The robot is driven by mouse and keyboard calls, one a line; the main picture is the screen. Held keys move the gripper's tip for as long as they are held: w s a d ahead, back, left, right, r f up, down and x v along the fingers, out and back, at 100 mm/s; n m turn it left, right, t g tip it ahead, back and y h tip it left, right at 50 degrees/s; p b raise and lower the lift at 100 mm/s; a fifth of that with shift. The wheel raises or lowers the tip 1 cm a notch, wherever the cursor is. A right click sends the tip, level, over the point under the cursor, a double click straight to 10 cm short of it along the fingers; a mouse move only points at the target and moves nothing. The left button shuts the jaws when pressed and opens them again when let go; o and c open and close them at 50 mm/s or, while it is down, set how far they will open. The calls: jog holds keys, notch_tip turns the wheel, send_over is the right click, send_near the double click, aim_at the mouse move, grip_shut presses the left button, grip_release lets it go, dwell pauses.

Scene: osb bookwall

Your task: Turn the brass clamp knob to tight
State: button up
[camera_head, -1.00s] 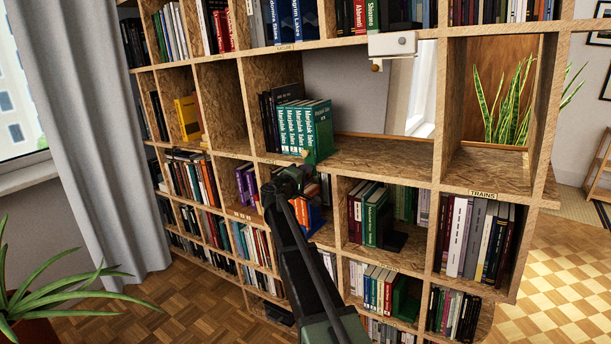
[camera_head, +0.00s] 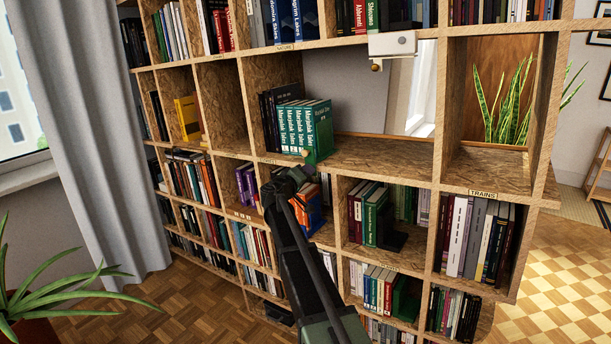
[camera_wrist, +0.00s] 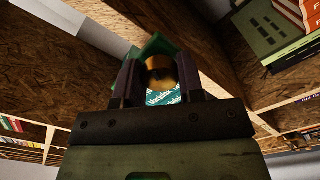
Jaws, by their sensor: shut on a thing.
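The brass knob (camera_wrist: 159,68) shows between my fingers in the wrist view, with a green clamp part (camera_wrist: 158,44) behind and around it. My gripper (camera_wrist: 158,82) is shut on the knob, one dark finger on each side. In the head view my gripper (camera_head: 301,174) reaches up to the shelf edge, just below the green clamp (camera_head: 318,155) at the front of the teal books (camera_head: 293,127). Only a small tan bit of the knob (camera_head: 305,153) shows there. Its mark or turn angle cannot be read.
The OSB bookwall (camera_head: 228,110) surrounds the gripper with shelf edges and uprights. An orange and blue book (camera_head: 308,212) stands in the compartment below. The shelf board (camera_head: 385,155) to the right of the teal books is bare. A white box with a brass-coloured knob (camera_head: 376,68) hangs above.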

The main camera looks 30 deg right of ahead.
jog(key=o, duration=0.9)
jog(key=v, duration=1.1)
